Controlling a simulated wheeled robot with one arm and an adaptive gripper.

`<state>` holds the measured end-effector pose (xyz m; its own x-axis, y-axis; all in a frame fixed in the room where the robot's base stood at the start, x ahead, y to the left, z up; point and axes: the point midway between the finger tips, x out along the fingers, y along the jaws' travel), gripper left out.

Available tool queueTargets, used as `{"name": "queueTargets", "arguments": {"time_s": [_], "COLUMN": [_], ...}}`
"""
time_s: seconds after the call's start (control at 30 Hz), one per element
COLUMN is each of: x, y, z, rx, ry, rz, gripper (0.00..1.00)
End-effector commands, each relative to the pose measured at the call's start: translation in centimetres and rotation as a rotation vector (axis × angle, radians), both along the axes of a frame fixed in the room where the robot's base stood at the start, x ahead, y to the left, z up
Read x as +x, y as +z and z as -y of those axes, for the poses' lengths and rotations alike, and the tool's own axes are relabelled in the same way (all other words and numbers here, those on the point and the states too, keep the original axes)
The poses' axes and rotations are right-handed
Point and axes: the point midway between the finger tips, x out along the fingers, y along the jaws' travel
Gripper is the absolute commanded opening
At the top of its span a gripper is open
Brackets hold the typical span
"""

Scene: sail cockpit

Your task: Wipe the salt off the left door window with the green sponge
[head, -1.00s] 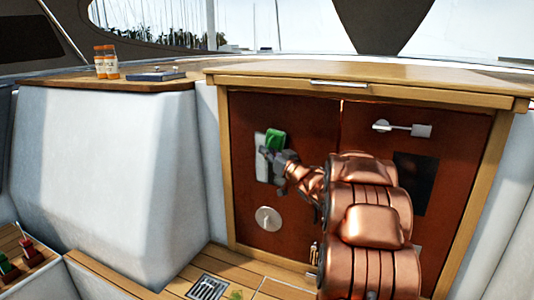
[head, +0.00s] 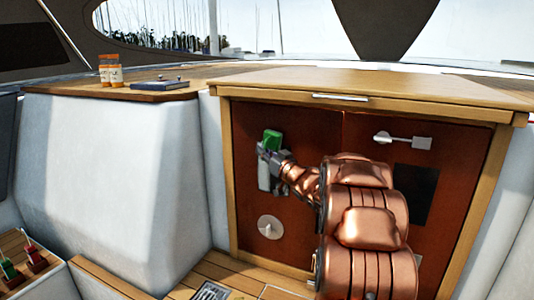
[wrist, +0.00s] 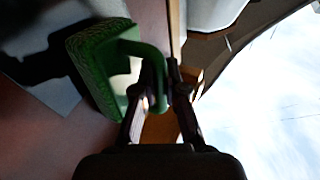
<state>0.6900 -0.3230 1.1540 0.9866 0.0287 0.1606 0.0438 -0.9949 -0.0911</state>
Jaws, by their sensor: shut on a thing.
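My gripper (head: 268,152) is shut on the handle of the green sponge (head: 272,139) in front of the left door. The wrist view shows the fingers (wrist: 156,88) on the green handle and the sponge's block (wrist: 92,72) at upper left. The left door window (head: 263,178) is a pale, whitish upright pane in the dark red door. The sponge is at its upper end, and the gripper hides part of the pane. A pale pane also shows beside the sponge in the wrist view (wrist: 52,92). I cannot tell whether the sponge touches the glass.
The right door has a dark window (head: 414,195) and a metal latch (head: 402,140). A round disc (head: 271,227) sits low on the left door. Orange bottles (head: 110,70) and a dark flat item (head: 160,83) stand on the left ledge. A wooden hatch top (head: 380,88) overhangs the doors.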

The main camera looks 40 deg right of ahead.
Motion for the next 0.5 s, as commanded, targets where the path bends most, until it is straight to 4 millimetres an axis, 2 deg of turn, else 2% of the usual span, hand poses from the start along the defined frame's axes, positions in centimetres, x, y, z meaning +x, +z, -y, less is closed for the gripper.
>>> {"name": "queueTargets", "arguments": {"time_s": [0.5], "x": [-0.1], "y": [-3.7], "z": [0.0], "rx": [0.004], "ry": [-0.004], "rz": [-0.006], "gripper": [0.00]}}
